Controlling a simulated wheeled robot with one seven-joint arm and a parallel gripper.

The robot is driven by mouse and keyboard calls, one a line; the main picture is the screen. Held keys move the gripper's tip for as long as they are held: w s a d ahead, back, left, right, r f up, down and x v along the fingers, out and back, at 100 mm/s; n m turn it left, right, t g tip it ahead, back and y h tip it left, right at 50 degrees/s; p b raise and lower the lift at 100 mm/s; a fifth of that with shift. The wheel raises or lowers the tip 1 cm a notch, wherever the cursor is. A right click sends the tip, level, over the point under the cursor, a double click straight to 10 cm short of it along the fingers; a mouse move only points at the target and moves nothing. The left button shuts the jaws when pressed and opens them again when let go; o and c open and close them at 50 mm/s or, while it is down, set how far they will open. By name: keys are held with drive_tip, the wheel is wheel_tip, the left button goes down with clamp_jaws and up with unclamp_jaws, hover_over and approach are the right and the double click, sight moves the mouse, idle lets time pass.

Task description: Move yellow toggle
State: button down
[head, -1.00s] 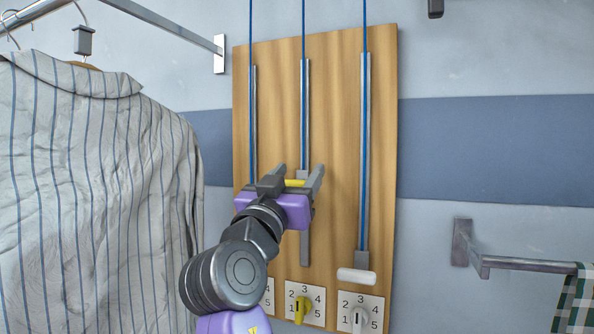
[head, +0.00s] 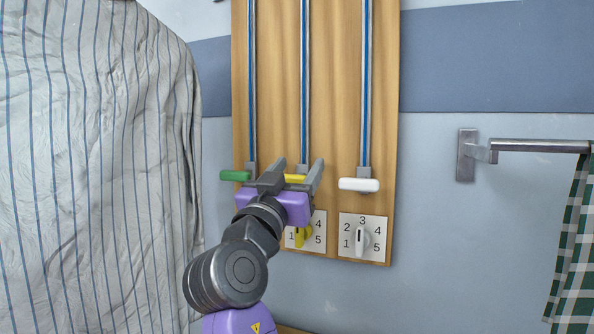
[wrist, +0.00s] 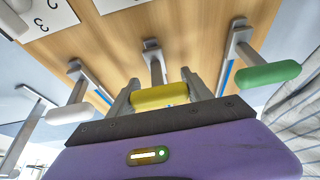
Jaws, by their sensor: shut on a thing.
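The yellow toggle (head: 294,178) is a short bar on the middle of three vertical slide tracks on a wooden board. It sits low on its track, about level with the white and green handles. My gripper (head: 296,177) is shut on it, one finger at each end; the wrist view also shows the yellow toggle (wrist: 160,95) between the fingers. My gripper partly hides the toggle and the lower board.
The green handle (head: 235,176) is close on the left, the white handle (head: 358,184) on the right. A yellow dial knob (head: 300,236) and white dial knob (head: 362,241) are below. A striped shirt (head: 95,170) hangs left; a wall bar (head: 540,146) holds checked cloth right.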

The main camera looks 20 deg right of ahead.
drive_tip(key=shift+f, duration=0.45)
drive_tip(key=shift+c, duration=2.2)
unclamp_jaws()
drive_tip(key=shift+r, duration=0.15)
drive_tip(key=shift+a, duration=0.1)
drive_tip(key=v, duration=0.7)
drive_tip(key=shift+s+a, duration=0.2)
drive_tip(key=shift+s, duration=0.05)
